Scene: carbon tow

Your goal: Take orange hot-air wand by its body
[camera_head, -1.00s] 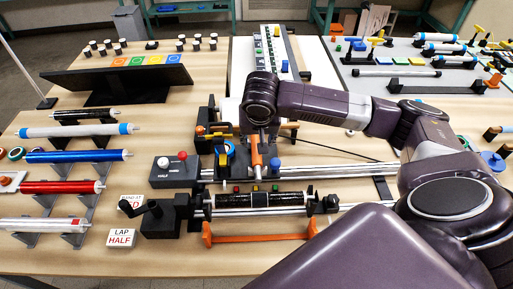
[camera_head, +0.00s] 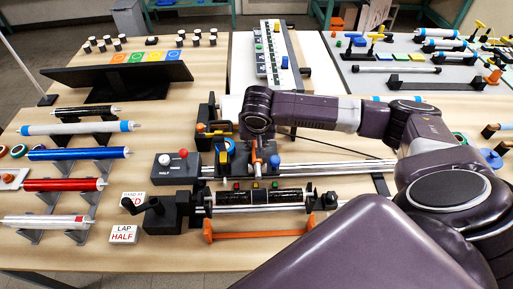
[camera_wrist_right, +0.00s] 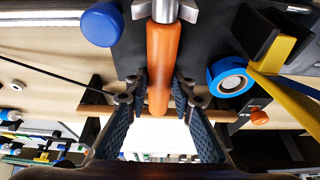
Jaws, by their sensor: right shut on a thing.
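The orange hot-air wand (camera_head: 254,152) stands at the middle of the winding rig in the head view, partly hidden by my right wrist. In the right wrist view its orange body (camera_wrist_right: 161,60) runs down from a grey metal fitting (camera_wrist_right: 163,10) to a rounded end. My right gripper (camera_wrist_right: 155,100) has one finger on each side of the lower body and is shut on it. The wand still sits by the fitting at the rig. My left gripper is not in view.
A blue knob (camera_wrist_right: 101,25) and a blue tape roll (camera_wrist_right: 229,77) flank the wand closely. A black tube (camera_head: 262,197) on rollers and an orange bar (camera_head: 262,234) lie in front. A black control box (camera_head: 176,166) stands left. Tube racks fill the far left.

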